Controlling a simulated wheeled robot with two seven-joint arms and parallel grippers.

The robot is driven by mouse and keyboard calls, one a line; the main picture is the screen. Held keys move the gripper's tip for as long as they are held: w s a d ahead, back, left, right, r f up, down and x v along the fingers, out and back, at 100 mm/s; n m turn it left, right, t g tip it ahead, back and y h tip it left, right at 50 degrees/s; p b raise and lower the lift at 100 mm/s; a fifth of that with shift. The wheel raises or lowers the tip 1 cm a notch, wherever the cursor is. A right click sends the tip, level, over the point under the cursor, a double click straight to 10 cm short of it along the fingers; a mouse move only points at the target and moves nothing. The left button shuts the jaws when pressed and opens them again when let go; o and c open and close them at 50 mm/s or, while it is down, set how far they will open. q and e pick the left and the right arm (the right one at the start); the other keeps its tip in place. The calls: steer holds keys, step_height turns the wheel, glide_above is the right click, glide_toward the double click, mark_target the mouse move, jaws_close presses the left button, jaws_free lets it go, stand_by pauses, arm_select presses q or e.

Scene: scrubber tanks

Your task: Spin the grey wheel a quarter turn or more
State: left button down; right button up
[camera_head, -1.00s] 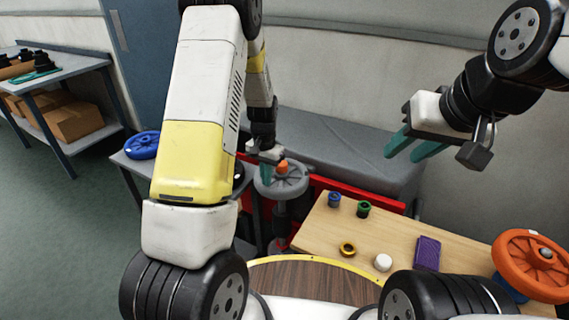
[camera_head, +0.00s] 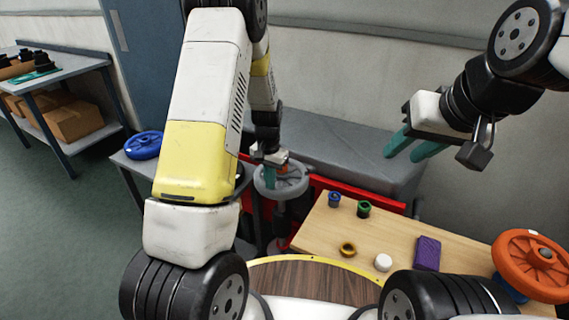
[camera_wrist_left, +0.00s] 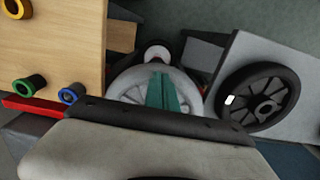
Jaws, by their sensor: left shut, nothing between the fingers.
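My right gripper (camera_head: 408,148) is open and empty, raised away from the wheel.
An orange wheel (camera_head: 533,262) stands at the right. A wooden table (camera_head: 318,237) holds small rings and a purple block (camera_head: 427,253). A blue wheel (camera_head: 143,145) lies on a grey table at the left. A dark wheel (camera_wrist_left: 258,98) lies close by in the wrist view.

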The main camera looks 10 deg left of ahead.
mark_target(286, 190)
arm_select(q)
steer(key=shift+s+d, duration=0.15)
steer(key=shift+d, duration=0.3)
steer(key=shift+d, duration=1.1)
steer(key=shift+d, duration=0.1)
steer(key=shift+w+d+f, duration=0.15)
steer(key=shift+w+d, duration=0.05)
steer(key=shift+d, duration=0.75)
